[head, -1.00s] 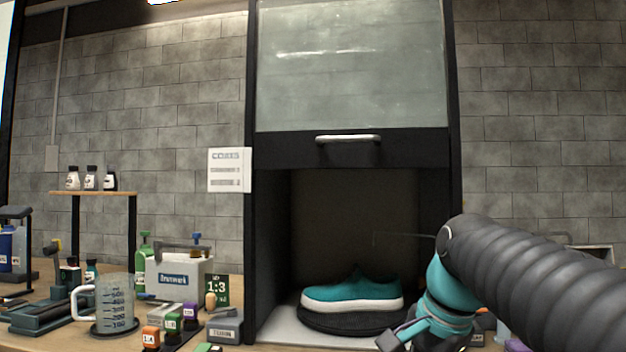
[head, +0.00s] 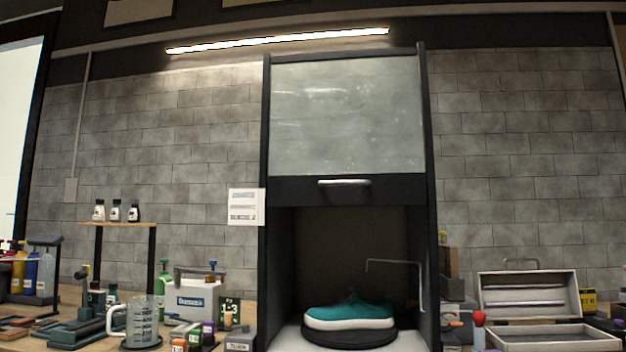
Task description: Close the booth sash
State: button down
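The booth sash (head: 346,117) is a pale glass panel with a dark bottom rail, and it stands raised in the black booth frame (head: 430,215). A light bar handle (head: 344,182) sits on its bottom rail. The booth opening below is uncovered. A teal sneaker with a white sole (head: 350,313) rests inside on a dark round turntable (head: 349,336). My gripper is not in the head view now, so its state does not show.
A thin bent metal rod (head: 421,285) stands at the right side of the opening. Bottles, a measuring jug (head: 145,322) and boxes crowd the bench at left. An open metal case (head: 529,297) lies at right. A white notice (head: 246,206) hangs left of the booth.

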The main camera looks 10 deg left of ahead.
aim_at(404, 189)
jog(key=z, duration=1.05)
jog(key=i, duration=0.7)
jog(key=u, duration=0.45)
